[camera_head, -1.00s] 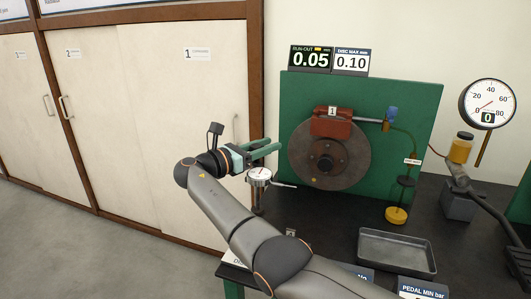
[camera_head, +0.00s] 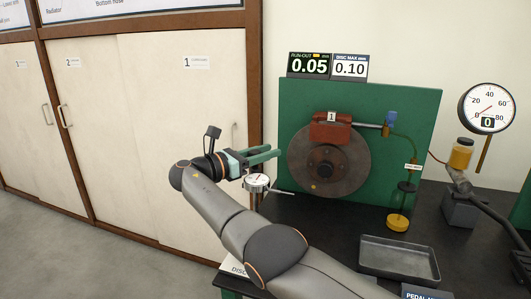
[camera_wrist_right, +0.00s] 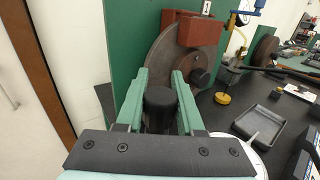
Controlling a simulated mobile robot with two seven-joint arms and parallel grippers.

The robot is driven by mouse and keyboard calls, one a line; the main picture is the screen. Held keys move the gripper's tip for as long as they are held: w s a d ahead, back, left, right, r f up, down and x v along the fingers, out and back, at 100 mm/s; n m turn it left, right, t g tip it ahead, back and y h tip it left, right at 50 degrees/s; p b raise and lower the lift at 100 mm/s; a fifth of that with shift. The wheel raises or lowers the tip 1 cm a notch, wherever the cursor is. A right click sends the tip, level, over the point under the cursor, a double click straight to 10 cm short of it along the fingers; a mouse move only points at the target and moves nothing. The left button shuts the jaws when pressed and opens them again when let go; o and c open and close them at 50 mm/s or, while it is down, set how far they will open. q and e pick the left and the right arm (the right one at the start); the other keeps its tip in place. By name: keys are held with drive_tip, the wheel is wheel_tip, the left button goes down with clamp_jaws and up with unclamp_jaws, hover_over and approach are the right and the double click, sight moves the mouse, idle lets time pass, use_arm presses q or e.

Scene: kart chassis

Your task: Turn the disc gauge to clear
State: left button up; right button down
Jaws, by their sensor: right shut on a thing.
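The disc gauge shows in the head view as a round white dial (camera_head: 257,182) on a post at the bench's left edge, its thin stem pointing right toward the brake disc (camera_head: 353,172). My right gripper (camera_head: 264,155) is just above the dial. In the right wrist view its green fingers (camera_wrist_right: 160,97) stand on either side of a black cylindrical knob (camera_wrist_right: 160,110), shut on it. Part of the white dial (camera_wrist_right: 257,160) shows at that view's lower right. The run-out display (camera_head: 309,65) reads 0.05, beside a disc max sign (camera_head: 349,67) reading 0.10. My left gripper is not in view.
A red caliper (camera_head: 328,130) sits over the top of the disc, before a green panel (camera_head: 425,110). A grey tray (camera_head: 398,258) lies on the black bench. A pedal unit with a round gauge (camera_head: 488,107) stands at right. Cupboards (camera_head: 140,110) line the left.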

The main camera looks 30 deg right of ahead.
drive_tip(key=c, duration=0.5)
unclamp_jaws()
drive_tip(key=shift+f, duration=0.1)
drive_tip(key=shift+s+a+r+p, duration=0.75)
drive_tip(key=shift+s+a+r, duration=0.3)
drive_tip(key=shift+s+r, duration=1.1)
drive_tip(key=shift+s+a+r+p, duration=0.7)
drive_tip(key=shift+s+a+r, duration=0.4)
drive_tip(key=shift+s+r, duration=1)
drive_tip(key=shift+s+a+r+p, duration=0.75)
drive_tip(key=shift+s+a+r, duration=0.3)
drive_tip(key=shift+s+r, duration=1.1)
drive_tip(key=shift+w+r, duration=0.15)
